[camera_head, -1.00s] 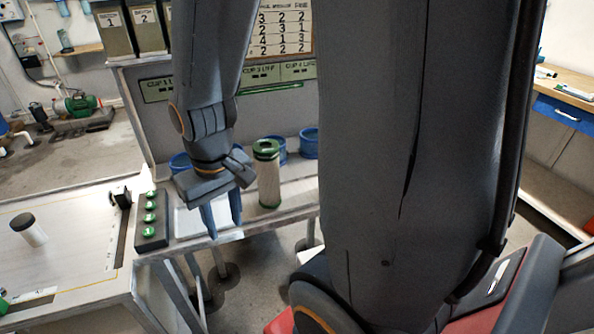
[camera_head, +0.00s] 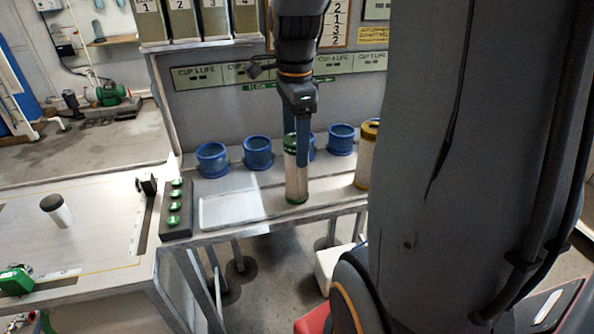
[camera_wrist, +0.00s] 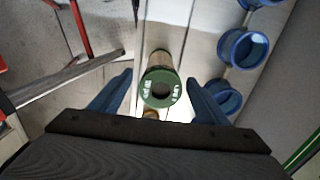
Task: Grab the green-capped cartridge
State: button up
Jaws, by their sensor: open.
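The green-capped cartridge (camera_head: 296,178) stands upright on the bench, a pale cylinder with a green cap and a green base ring. My gripper (camera_head: 296,150) is open at the cartridge, its blue fingers pointing down; one finger covers part of the cap and upper body in the head view. In the wrist view the green cap (camera_wrist: 160,88), with a dark round opening, lies between the two open fingers (camera_wrist: 160,95). Gaps show on both sides of it, and neither finger visibly touches it.
Several blue cups (camera_head: 213,160) stand along the back of the bench. A yellow-capped cartridge (camera_head: 366,155) stands close on the right. A white tray (camera_head: 230,208) and a box with green buttons (camera_head: 176,210) are to the left. A dark-capped cylinder (camera_head: 57,210) lies on the left table.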

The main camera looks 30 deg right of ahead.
aim_at(297, 170)
jog(key=shift+d+f+p, duration=0.2)
jog(key=shift+f+p, duration=0.6)
jog(key=shift+f, duration=3.1)
jog(key=shift+r, duration=0.1)
jog(key=c, duration=1.2)
